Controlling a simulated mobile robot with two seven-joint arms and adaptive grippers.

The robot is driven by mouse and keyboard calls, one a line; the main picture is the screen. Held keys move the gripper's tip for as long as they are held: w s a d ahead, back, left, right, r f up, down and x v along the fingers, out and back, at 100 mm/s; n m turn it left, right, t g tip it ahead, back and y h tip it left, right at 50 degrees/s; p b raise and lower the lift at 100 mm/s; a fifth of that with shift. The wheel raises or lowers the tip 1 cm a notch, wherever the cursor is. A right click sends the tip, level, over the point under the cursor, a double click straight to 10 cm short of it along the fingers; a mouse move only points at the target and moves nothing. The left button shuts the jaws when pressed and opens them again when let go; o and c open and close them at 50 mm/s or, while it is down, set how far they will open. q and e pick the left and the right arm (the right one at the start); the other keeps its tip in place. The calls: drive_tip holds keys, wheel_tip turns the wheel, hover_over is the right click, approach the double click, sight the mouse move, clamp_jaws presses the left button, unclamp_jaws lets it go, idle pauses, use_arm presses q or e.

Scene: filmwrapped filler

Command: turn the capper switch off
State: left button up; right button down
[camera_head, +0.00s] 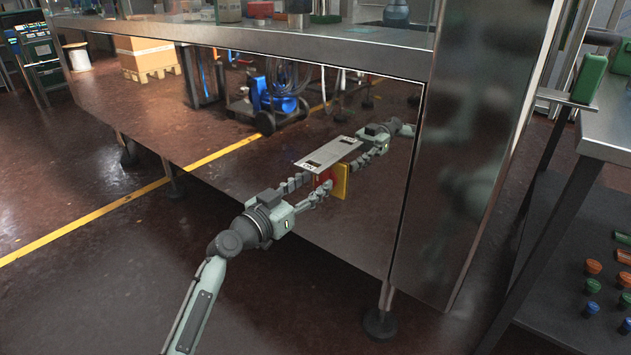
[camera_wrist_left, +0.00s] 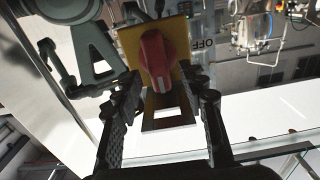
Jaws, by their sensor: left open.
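The capper switch has a red knob (camera_head: 323,185) on a yellow plate (camera_head: 342,180), set on the reflective panel under the bench. My left gripper (camera_head: 314,190) is open and empty at the switch. In the left wrist view its fingers (camera_wrist_left: 165,86) lie either side of the knob's near end; contact cannot be told. The fingers partly hide the knob in the head view. My right gripper is not in view.
A grey metal plate (camera_head: 328,154) juts out just above the switch. The glossy panel (camera_head: 225,175) mirrors my arm and the room. A steel post (camera_head: 480,150) stands right of it. A side table (camera_head: 610,125) with coloured caps below is at far right. Open floor lies left.

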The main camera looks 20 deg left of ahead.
use_arm(q)
drive_tip(key=shift+w+d, duration=0.2)
drive_tip(key=shift+w, duration=0.3)
drive_tip(key=shift+c, duration=0.4)
clamp_jaws()
